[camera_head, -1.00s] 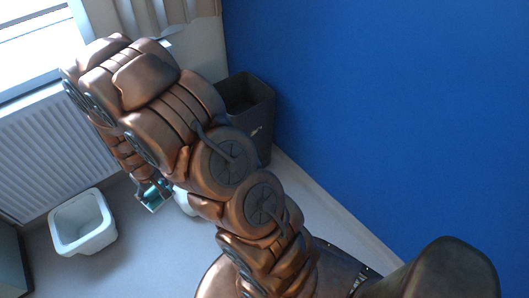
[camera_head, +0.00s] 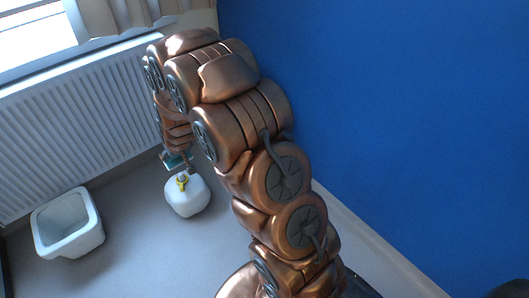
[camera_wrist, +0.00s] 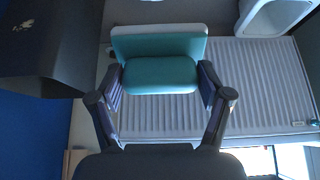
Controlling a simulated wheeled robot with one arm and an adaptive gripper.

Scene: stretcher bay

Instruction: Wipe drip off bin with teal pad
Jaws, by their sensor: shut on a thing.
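My gripper (camera_wrist: 160,92) is shut on the teal pad (camera_wrist: 160,75), held between its two fingers in the wrist view. The pad (camera_head: 176,160) also shows small below my arm in the head view. The dark bin (camera_wrist: 52,62) stands at the upper left of the wrist view, apart from the pad. A small pale mark (camera_wrist: 21,25) shows on its side; I cannot tell whether it is the drip. In the head view my arm hides the dark bin.
A white jug (camera_head: 186,197) with a yellow part on top stands on the floor below the pad in the head view. A white open tub (camera_head: 95,240) stands at left. A radiator (camera_head: 60,125) lines the window wall; a blue wall (camera_head: 400,120) is at right.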

